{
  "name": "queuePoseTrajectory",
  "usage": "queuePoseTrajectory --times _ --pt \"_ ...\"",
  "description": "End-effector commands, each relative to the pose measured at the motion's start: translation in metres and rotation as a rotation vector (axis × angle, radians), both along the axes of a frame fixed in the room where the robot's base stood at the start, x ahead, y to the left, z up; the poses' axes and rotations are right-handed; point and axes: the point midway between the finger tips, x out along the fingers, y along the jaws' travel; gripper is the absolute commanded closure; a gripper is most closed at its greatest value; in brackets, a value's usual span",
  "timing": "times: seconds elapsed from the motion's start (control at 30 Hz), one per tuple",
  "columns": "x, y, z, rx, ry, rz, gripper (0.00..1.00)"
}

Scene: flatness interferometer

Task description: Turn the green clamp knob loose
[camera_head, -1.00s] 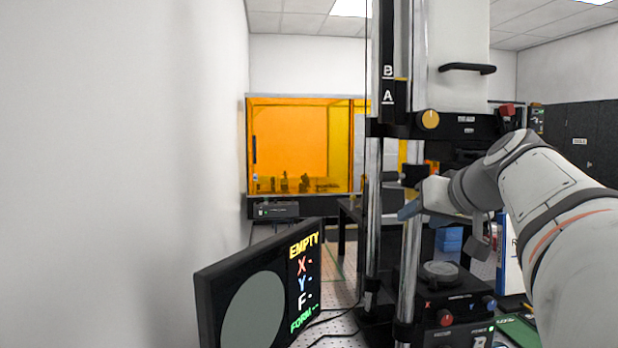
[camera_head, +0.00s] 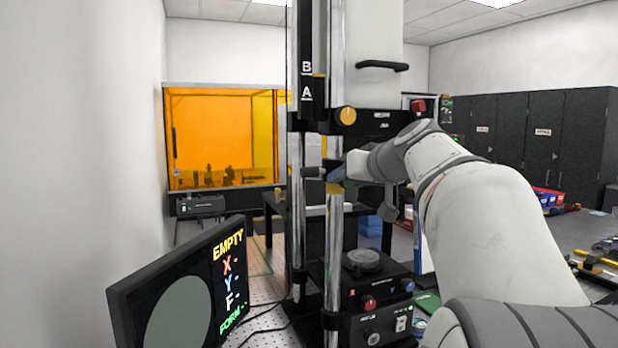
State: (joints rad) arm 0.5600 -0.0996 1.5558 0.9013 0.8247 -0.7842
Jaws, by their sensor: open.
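The interferometer stand has bright metal columns (camera_head: 335,245) and a dark carriage with a yellow-orange knob (camera_head: 345,115). I cannot make out a green clamp knob. A dark cylindrical part (camera_head: 313,172) sticks out at the columns, left of my gripper. My gripper (camera_head: 335,178), with blue-grey fingers, is open in front of the right column, below the carriage. It is partly hidden by its own wrist, and I cannot tell whether it touches anything. A round stage (camera_head: 362,262) sits on the base unit below, with a red knob (camera_head: 369,303) on its front.
A monitor (camera_head: 165,290) reading EMPTY stands at the lower left. An orange-windowed enclosure (camera_head: 222,135) is behind. A bench (camera_head: 500,240) with tools and bins is at the right, with dark cabinets (camera_head: 525,135) beyond. My arm fills much of the right side.

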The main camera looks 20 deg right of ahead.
Motion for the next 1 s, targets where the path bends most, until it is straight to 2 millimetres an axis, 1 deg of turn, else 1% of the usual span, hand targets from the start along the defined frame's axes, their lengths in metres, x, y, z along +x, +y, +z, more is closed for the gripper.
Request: queuePoseTrajectory --times 0.13,0.67,0.7,0.8,1.0 --pt "0.0 0.0 0.0 0.0 0.0 0.0 0.5" --pt "0.0 0.001 0.0 0.0 0.0 0.001 0.93" --pt "0.001 0.01 0.0 0.0 -0.001 0.01 0.94" --pt "0.0 0.004 0.0 0.003 0.0 0.005 0.94" --pt "0.0 0.002 -0.001 0.046 0.001 0.004 0.94"
